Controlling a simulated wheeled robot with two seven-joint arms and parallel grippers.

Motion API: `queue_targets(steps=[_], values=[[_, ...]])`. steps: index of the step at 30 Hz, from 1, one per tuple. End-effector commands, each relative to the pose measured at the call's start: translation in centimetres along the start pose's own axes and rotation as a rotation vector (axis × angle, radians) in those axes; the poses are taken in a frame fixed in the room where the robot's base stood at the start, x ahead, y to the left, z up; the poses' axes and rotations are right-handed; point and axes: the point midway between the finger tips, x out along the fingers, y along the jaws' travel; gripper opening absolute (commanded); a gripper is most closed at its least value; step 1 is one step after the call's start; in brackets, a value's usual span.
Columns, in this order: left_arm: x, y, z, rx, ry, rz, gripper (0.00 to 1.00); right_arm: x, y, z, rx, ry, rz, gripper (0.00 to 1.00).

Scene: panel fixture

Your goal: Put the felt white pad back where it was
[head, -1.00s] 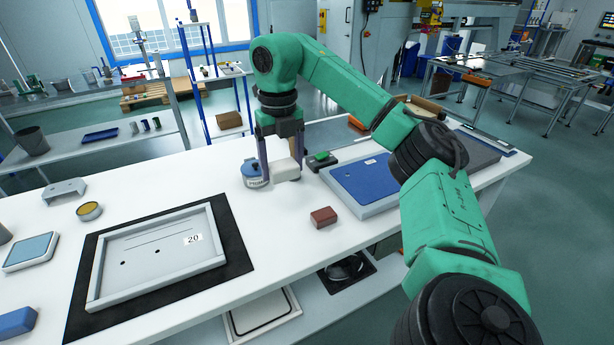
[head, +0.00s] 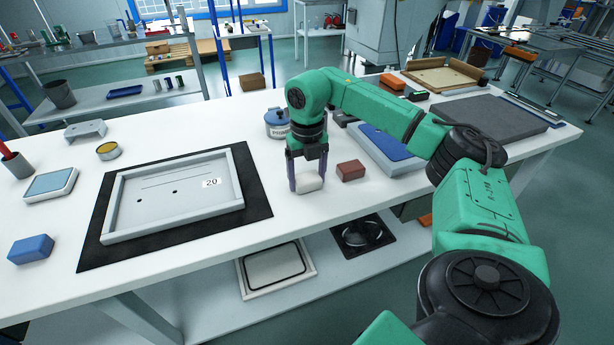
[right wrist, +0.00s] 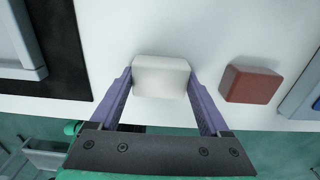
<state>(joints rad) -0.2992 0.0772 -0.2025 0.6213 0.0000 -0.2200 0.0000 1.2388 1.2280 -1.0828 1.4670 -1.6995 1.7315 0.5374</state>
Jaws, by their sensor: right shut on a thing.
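The white felt pad (head: 309,184) is a small rounded block near the front edge of the white table, just left of a brown-red block (head: 350,170). My right gripper (head: 308,178) points down with its two purple fingers on either side of the pad, shut on it. In the right wrist view the pad (right wrist: 161,76) sits between the fingertips, with the brown-red block (right wrist: 252,84) apart to its right. The pad is at or very near the table top; I cannot tell whether it touches. My left gripper is not in view.
A grey framed panel (head: 120,222) marked 20 lies on a black mat (head: 258,203) to the left. A blue-lidded pot (head: 277,125) stands behind the gripper. A blue pad (head: 388,143) lies on a grey board to the right. A blue block (head: 31,249) is at far left.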

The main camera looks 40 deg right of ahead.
Motion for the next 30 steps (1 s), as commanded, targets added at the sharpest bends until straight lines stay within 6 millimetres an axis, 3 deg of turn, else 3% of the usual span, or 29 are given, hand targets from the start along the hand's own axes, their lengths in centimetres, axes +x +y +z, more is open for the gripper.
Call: queue_targets(steps=[4, 5, 6, 13, 17, 27, 30], values=[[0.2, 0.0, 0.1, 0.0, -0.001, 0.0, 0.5, 0.3, 0.0, 0.0, 0.0, 0.0, 0.001, 0.28], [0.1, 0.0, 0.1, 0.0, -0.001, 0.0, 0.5, 0.3, 0.0, 0.0, 0.0, -0.001, 0.001, 0.88], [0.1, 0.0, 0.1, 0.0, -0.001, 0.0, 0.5, 0.3, 0.0, 0.0, 0.0, -0.001, 0.001, 1.0], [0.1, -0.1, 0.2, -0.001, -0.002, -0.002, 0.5, 0.2, 0.0, 0.0, -0.001, 0.0, 0.001, 1.0], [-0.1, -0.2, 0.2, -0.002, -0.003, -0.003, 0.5, -1.1, 0.1, 0.1, -0.001, -0.003, 0.002, 1.0], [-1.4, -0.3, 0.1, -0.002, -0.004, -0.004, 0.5, -10.2, 0.1, 0.1, -0.001, -0.003, 0.003, 1.0], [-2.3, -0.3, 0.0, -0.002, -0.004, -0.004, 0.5, -11.8, 0.1, 0.1, -0.001, -0.001, 0.001, 1.0]])
